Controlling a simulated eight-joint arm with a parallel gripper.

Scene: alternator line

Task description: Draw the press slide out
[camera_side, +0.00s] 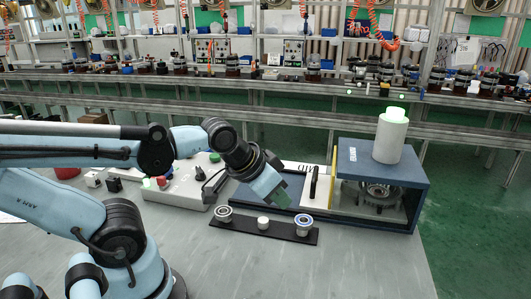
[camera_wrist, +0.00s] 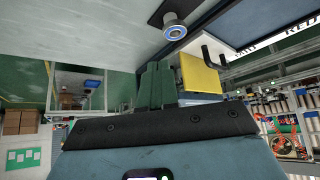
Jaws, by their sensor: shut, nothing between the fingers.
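The press (camera_side: 425,208) is a dark blue open-sided box at the right of the side view, with a white cylinder (camera_side: 389,138) on top. A round metal part (camera_side: 376,193) sits inside it on the pale slide (camera_side: 322,201). The slide's upright black handle (camera_side: 314,182) stands outside the press, left of a yellow strip (camera_side: 333,168). My gripper (camera_side: 281,196) is shut and empty, left of the handle and apart from it. In the wrist view, the green fingers (camera_wrist: 158,82) are together; the black handle (camera_wrist: 212,54) is right of them, beyond a yellow block (camera_wrist: 200,73).
A black strip (camera_side: 262,228) with two bearings and a white piece between them lies in front of my gripper. A grey control box (camera_side: 183,190) with coloured buttons stands behind my arm. A dark blue frame (camera_side: 240,199) lies left of the press. The front of the table is clear.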

